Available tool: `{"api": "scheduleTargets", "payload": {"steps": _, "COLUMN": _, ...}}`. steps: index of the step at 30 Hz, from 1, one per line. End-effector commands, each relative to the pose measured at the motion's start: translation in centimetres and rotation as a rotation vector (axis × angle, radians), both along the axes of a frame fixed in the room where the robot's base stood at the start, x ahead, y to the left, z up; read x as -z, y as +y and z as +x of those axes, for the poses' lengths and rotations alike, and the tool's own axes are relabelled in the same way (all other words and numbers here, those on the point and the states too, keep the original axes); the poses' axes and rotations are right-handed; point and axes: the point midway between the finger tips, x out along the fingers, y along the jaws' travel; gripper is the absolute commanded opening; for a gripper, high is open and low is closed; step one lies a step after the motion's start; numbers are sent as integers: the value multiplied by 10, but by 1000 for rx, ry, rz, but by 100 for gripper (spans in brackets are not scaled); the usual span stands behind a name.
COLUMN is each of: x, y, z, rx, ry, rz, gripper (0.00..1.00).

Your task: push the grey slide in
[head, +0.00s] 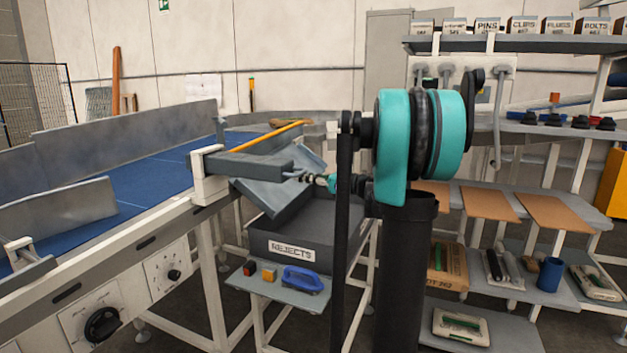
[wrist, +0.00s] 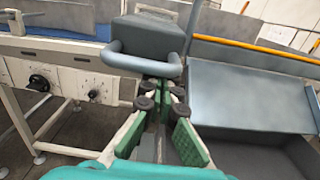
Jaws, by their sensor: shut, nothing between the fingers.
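The grey slide (head: 248,164) is a long grey bar that sticks out of a white bracket (head: 208,178) on the conveyor's side, over the grey chute. In the wrist view the slide's end block (wrist: 147,38) fills the top middle, with a grey U-shaped handle (wrist: 143,66) on its near face. My gripper (head: 318,180) is at the slide's outer end, pointing left at it. In the wrist view my gripper (wrist: 160,92) is shut and empty, with its tips just below and in front of the handle. I cannot tell whether they touch.
The grey chute (wrist: 245,100) slopes beside the slide, above the rejects bin (head: 292,250). An orange bar (head: 265,137) runs just behind the slide. The blue conveyor belt (head: 150,190) lies to the left. A small shelf (head: 280,288) with a blue handle stands below.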

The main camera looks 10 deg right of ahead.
Motion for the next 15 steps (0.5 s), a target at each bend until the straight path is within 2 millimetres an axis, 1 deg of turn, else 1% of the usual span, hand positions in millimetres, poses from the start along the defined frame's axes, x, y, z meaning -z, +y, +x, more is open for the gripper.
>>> {"api": "scheduleTargets", "payload": {"steps": 3, "x": 0, "y": 4, "z": 3, "rx": 1, "ry": 0, "rz": 0, "gripper": 0}}
{"api": "scheduleTargets", "payload": {"steps": 15, "x": 0, "y": 5, "z": 4, "rx": 1, "ry": 0, "rz": 0, "gripper": 0}}
